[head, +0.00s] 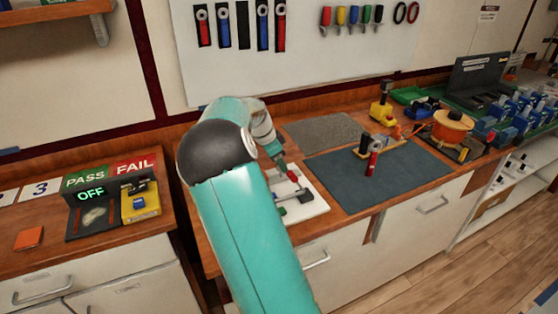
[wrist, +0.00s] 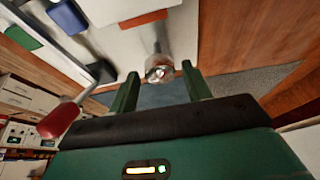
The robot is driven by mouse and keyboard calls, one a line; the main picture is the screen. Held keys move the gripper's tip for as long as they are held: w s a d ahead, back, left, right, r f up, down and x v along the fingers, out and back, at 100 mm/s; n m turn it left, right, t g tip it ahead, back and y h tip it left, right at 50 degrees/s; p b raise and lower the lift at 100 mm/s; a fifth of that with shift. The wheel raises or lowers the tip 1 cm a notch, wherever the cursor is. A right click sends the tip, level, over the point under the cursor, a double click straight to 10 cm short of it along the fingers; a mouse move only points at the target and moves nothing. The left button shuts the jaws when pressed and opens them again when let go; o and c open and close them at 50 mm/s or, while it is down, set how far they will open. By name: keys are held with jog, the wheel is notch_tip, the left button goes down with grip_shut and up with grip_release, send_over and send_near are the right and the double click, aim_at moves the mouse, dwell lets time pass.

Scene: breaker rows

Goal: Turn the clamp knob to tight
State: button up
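A white board (head: 312,212) lies on the wooden bench, with a red handle (head: 293,176), a grey bar and a dark block (head: 305,196) on it. My gripper (head: 282,163) is over this board, partly hidden by my arm. In the wrist view my gripper (wrist: 163,84) has its two green fingers apart. A round metal end piece (wrist: 159,68) shows between the fingertips; I cannot tell whether they touch it. The red handle (wrist: 58,120) on a metal rod is left of the fingers. I cannot tell which part is the clamp knob.
A dark blue-grey mat (head: 410,180) to the right holds a red-handled tool (head: 373,157). An orange pot-like object (head: 452,128) and a yellow device (head: 382,107) stand farther right. PASS and FAIL signs (head: 110,173) are on the left bench. A gap separates the benches.

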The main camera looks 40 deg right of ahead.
jog(key=shift+o, duration=0.2)
jog(key=shift+r, duration=0.1)
jog(key=v, duration=1.3)
jog(key=shift+a+r, duration=0.2)
jog(key=shift+r, duration=0.1)
jog(key=s+a+r+n+t+y, duration=0.2)
jog(key=s+a+n, duration=0.45)
jog(key=a, duration=0.35)
jog(key=s+a+r+n+t+y, duration=0.25)
jog(key=s+a+n, duration=0.35)
jog(key=s+a, duration=0.3)
jog(key=s+a+f+n+t, duration=0.2)
jog(key=s+a+f+n, duration=0.1)
jog(key=s+a+n, duration=0.6)
jog(key=s+a, duration=0.2)
jog(key=a, duration=0.1)
jog(key=shift+f, duration=0.4)
jog(key=shift+s+t, duration=0.1)
jog(key=shift+t, duration=0.15)
